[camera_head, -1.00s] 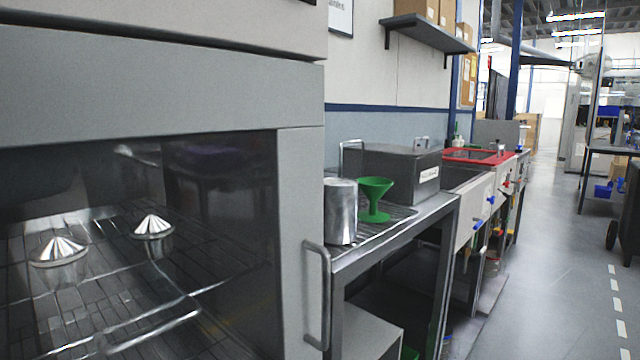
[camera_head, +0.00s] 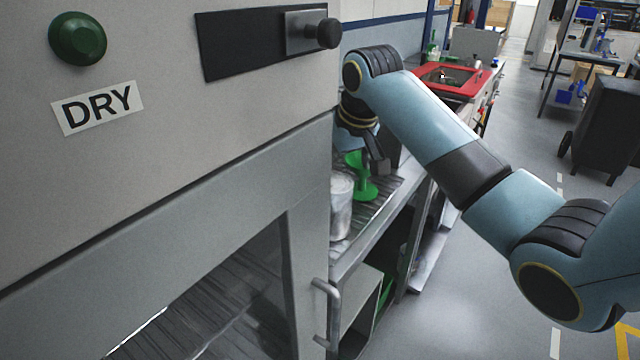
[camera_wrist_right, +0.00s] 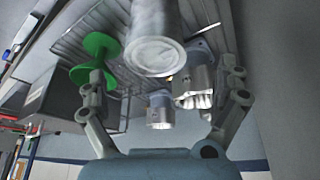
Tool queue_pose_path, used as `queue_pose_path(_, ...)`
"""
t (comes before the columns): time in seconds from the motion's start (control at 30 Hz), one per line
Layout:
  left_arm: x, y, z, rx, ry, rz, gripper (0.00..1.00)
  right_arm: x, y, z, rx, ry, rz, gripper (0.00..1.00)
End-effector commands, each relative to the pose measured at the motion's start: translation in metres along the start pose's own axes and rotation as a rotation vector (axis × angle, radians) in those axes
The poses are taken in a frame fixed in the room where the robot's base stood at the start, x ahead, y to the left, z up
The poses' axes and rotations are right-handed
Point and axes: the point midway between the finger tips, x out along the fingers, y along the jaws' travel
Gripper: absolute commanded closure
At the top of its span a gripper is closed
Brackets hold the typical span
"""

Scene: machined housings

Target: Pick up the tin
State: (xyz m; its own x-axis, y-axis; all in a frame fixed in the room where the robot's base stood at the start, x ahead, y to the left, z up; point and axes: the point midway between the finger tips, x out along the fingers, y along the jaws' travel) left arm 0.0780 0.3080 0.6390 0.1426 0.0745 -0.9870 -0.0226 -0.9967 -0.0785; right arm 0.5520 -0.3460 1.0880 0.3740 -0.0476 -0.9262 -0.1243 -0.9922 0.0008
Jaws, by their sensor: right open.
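The tin, a plain silver cylinder (camera_head: 342,205), stands upright on the slatted bench top beside the oven, partly cut off by the oven's edge. In the right wrist view, the tin (camera_wrist_right: 155,38) appears large at the top centre. I cannot tell how far the tin is from the fingers. My left gripper is not in view.
Two smaller metal vessels (camera_wrist_right: 160,110) show in the wrist view. The oven (camera_head: 170,215) with its door handle (camera_head: 328,315) fills the left.

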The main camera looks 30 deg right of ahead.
Motion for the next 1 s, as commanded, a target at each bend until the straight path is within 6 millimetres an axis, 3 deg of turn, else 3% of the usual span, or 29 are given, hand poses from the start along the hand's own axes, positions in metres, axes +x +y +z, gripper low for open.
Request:
queue_pose_path(0.13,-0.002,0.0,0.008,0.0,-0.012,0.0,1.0,0.024,0.0,0.001,0.0,-0.006,-0.001,0.0)
queue_pose_path(0.3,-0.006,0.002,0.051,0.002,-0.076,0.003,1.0,0.046,0.0,0.001,0.0,-0.003,-0.001,0.0)
queue_pose_path(0.4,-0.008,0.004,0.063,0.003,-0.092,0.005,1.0,0.053,0.001,0.001,-0.001,-0.003,0.0,0.0)
queue_pose_path(0.5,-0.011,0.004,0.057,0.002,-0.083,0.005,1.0,0.063,0.003,0.0,0.0,-0.004,0.0,0.0)
queue_pose_path(0.73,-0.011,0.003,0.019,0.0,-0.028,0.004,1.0,0.096,0.006,0.0,0.0,-0.002,0.0,0.0)
queue_pose_path(1.0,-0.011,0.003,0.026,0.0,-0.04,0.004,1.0,0.103,0.006,0.001,-0.001,0.0,0.0,0.0)
